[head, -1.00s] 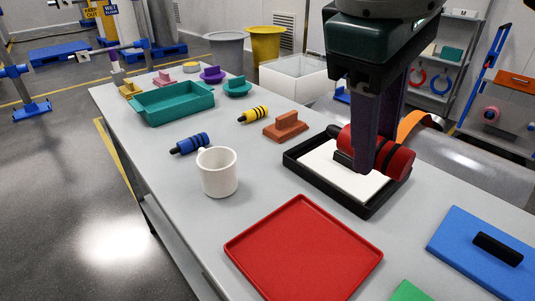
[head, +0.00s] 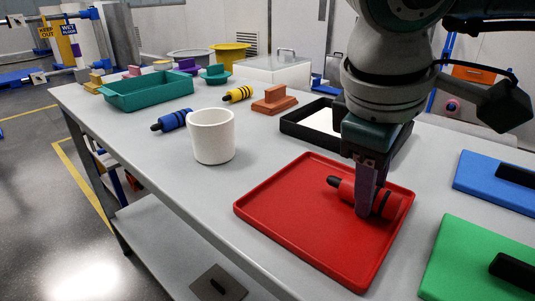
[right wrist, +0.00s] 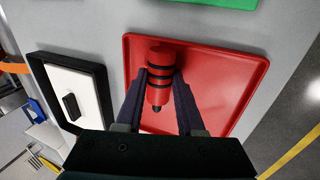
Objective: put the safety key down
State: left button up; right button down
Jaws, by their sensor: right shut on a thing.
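The safety key, a red cylinder with black bands and a black tip (head: 388,206), is between the fingers of my right gripper (head: 366,207). The gripper is shut on it and points down. The key lies sideways over the right half of the red tray (head: 295,222). It is at or just above the tray floor; I cannot tell whether it touches. In the right wrist view the key (right wrist: 158,95) sits between the two dark fingers, with the red tray (right wrist: 222,85) behind it. My left gripper is not in view.
Behind the red tray is a black-rimmed tray with a white floor (head: 318,120). A white mug (head: 212,137) stands to its left. Blue (head: 497,182) and green (head: 475,262) plates with black handles lie at right. Blue (head: 171,121) and yellow (head: 239,94) banded cylinders lie farther back.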

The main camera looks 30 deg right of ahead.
jog(key=shift+d+r, duration=0.15)
jog(key=shift+f, duration=0.2)
jog(key=c, duration=0.8)
grip_release()
jog(key=shift+r, duration=0.5)
jog(key=p+v, duration=0.1)
jog(key=v, duration=1)
jog(key=shift+a+r, duration=0.15)
jog(key=shift+a, duration=0.15)
